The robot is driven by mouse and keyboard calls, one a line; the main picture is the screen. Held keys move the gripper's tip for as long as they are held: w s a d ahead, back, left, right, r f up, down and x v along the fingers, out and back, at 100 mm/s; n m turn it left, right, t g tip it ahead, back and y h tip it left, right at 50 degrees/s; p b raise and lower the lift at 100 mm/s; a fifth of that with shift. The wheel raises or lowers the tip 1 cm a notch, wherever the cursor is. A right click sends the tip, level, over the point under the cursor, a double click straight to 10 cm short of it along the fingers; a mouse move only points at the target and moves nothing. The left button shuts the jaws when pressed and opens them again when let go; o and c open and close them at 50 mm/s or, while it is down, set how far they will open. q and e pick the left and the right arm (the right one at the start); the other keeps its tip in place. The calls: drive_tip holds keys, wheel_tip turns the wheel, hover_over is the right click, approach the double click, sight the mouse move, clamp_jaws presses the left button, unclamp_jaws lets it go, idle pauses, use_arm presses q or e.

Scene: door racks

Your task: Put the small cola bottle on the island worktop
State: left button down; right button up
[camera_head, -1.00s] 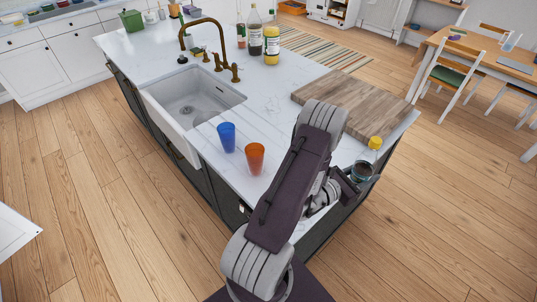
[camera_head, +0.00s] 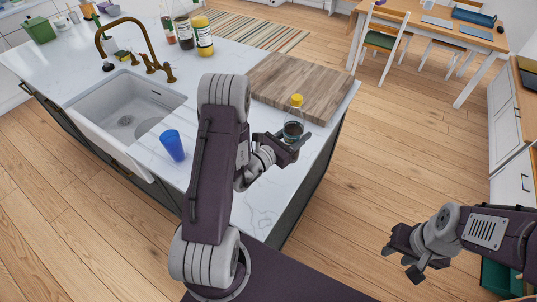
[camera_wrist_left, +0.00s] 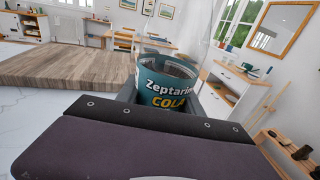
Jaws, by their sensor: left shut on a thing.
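The small cola bottle (camera_head: 293,130) has a yellow cap and dark contents, and it is upright in my left gripper (camera_head: 290,141). Its teal "Zeptarin Cola" label (camera_wrist_left: 165,92) shows between the jaws in the left wrist view. The jaws are shut around it. In the head view it appears over the right part of the white island worktop (camera_head: 262,200), just in front of the cutting board. Its base is mostly hidden, so I cannot tell whether it touches the worktop. My right gripper (camera_head: 408,262) is empty and open, off to the right above the floor.
A wooden cutting board (camera_head: 301,87) lies behind the bottle. A blue cup (camera_head: 172,146) stands left of my left arm, near the sink (camera_head: 125,112). Larger bottles (camera_head: 203,36) stand at the back. Some white worktop is clear near my left forearm.

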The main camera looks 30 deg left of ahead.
use_arm(q)
drive_tip(key=a+f+p, duration=0.2)
drive_tip(key=a+f, duration=0.7)
drive_tip(key=shift+s, duration=0.45)
drive_tip(key=shift+f, duration=0.15)
drive_tip(key=shift+d+f+b, duration=0.1)
drive_tip(key=shift+b, duration=0.2)
drive_tip(key=c, duration=0.8)
unclamp_jaws()
drive_tip(key=shift+o, duration=0.2)
